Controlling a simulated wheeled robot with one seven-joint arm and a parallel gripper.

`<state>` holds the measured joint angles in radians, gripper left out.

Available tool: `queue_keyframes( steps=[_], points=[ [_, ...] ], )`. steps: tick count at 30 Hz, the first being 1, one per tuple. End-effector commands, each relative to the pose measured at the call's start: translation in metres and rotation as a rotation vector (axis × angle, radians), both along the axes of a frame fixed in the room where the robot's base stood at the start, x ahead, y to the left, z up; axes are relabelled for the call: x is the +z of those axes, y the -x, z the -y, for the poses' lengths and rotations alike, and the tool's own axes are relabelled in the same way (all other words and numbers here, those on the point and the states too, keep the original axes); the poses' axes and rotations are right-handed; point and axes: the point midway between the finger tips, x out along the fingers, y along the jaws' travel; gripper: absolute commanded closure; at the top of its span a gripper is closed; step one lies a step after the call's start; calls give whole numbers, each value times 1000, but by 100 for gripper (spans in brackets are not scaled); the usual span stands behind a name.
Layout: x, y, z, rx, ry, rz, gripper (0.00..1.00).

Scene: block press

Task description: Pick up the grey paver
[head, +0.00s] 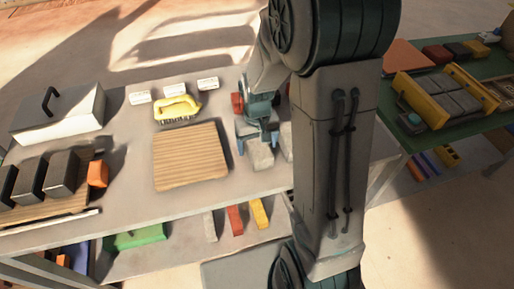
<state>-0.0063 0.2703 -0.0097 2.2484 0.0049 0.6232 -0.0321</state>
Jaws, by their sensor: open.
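My gripper (257,134) is open, fingers pointing down, over the right part of the grey table (120,210). A grey paver (262,156) lies just below and in front of the fingers, partly hidden by them. Whether the fingers touch it cannot be told. Another grey block (286,141) shows to its right, mostly hidden behind my arm. A reddish block (237,103) sits behind the gripper on the left. More grey blocks (453,91) lie in a yellow frame on the green table at the right.
A slatted wooden board (190,157) lies left of my gripper, with a yellow-handled brush (177,107) behind it. Dark blocks (63,174), an orange block (98,173) and a grey handled box (58,112) stand at the left. A lower shelf holds coloured blocks (235,220).

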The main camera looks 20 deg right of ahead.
Motion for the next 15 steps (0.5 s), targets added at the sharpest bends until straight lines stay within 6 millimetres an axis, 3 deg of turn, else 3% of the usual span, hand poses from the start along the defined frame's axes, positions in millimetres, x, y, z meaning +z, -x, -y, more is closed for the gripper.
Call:
queue_keyframes(
  steps=[8,15],
  points=[
    [-3,0,0,-1,0,0,20],
    [-3,0,0,0,0,1,87]
  ],
)
